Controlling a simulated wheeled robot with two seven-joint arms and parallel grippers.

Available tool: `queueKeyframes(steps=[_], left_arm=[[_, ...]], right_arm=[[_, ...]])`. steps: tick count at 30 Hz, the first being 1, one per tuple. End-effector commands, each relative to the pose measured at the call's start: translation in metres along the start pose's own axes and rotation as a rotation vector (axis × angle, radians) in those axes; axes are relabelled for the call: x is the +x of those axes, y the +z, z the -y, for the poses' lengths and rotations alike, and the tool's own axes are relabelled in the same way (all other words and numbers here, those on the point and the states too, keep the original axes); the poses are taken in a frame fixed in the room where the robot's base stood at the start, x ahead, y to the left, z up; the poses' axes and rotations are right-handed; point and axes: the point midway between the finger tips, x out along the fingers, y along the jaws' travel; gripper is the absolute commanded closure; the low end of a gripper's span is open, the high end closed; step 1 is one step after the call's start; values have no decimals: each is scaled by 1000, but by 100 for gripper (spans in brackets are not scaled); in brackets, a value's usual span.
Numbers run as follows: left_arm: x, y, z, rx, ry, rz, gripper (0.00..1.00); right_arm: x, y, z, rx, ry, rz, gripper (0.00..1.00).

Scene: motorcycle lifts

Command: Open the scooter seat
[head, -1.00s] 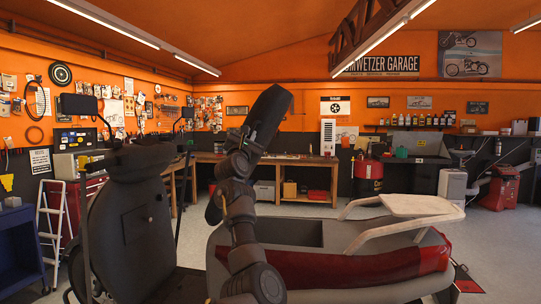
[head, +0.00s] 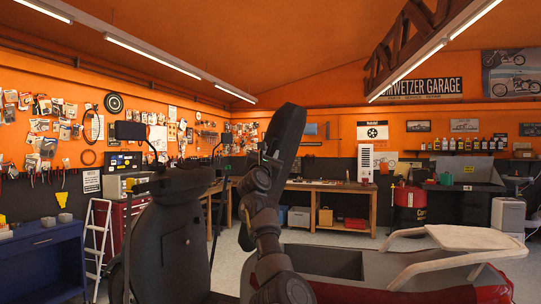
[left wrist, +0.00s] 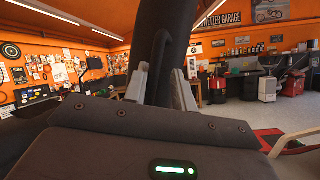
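The scooter (head: 400,268) has a red and grey body at the lower right in the head view, with a pale rear rack (head: 475,240). Its dark seat (head: 287,128) is raised and stands steeply, leaning slightly right at the top. The storage compartment (head: 325,262) below is uncovered. My left gripper (head: 266,160) is at the seat's edge. In the left wrist view its two fingers (left wrist: 162,92) lie on either side of the dark seat (left wrist: 161,50) and look closed on it. The exact contact is hard to see. My right gripper is not in view.
A blue cabinet (head: 42,262) and a white stepladder (head: 97,238) stand at left. A wooden workbench (head: 330,188) runs along the back. A red drum (head: 409,205) and a white unit (head: 508,215) stand at back right. Some floor shows clear behind the scooter.

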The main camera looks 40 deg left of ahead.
Motion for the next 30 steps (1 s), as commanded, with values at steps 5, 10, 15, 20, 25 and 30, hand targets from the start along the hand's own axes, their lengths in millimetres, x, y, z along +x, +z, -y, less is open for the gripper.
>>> queueKeyframes(steps=[5, 10, 15, 20, 25, 30], left_arm=[[0, 0, 1, 0, -2, 1, 68], [0, 0, 1, 1, -2, 1, 68], [-10, -2, 3, 0, -1, 3, 68], [-38, -6, 4, -1, 0, 3, 68], [-72, -6, 2, -1, 1, 3, 68], [-97, -4, 0, -1, 3, 1, 68]], right_arm=[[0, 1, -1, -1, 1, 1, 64], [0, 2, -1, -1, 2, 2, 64], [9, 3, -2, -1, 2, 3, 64], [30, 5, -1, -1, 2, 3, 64], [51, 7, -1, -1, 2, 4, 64], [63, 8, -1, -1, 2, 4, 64]])
